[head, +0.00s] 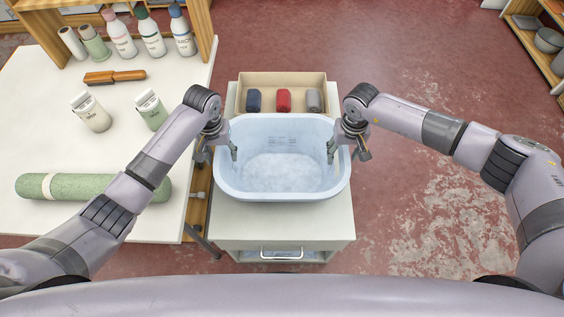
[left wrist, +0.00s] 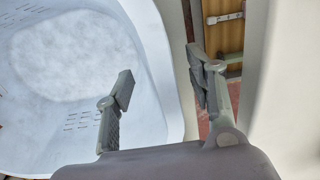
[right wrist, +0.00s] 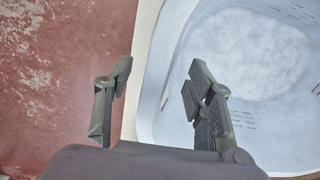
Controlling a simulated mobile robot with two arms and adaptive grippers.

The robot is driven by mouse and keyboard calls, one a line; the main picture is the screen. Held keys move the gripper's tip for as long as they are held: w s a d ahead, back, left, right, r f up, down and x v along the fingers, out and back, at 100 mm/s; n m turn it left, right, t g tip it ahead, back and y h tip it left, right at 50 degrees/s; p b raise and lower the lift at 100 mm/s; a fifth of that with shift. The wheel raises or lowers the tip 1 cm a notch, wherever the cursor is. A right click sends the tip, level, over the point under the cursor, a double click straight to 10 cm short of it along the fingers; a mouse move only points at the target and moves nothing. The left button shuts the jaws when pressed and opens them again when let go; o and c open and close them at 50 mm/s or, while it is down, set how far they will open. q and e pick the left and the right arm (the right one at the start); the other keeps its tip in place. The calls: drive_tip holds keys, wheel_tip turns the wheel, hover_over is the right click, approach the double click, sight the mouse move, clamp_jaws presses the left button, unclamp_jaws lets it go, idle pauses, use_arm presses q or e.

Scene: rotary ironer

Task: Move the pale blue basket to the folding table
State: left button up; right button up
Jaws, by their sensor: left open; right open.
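The pale blue basket (head: 282,187) stands upright on a small white cabinet (head: 235,225) in the head view, and looks empty. My left gripper (head: 220,150) is open at its left rim, one finger inside the basket and one outside. The left wrist view shows the basket wall (left wrist: 165,75) between the fingers. My right gripper (head: 345,150) is open at the right rim, also with one finger inside and one outside. The right wrist view shows that wall (right wrist: 155,85) between the fingers. Whether the fingers touch the walls I cannot tell.
A tray (head: 260,85) with three rolled cloths sits behind the basket. Red floor on the right is free.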

use_arm(q)
drive_tip(key=shift+f, duration=0.3)
use_arm(e)
drive_tip(key=shift+f, duration=0.3)
drive_tip(key=shift+c, duration=0.2)
use_arm(q)
clamp_jaws()
use_arm(e)
clamp_jaws()
drive_tip(key=shift+r, duration=0.1)
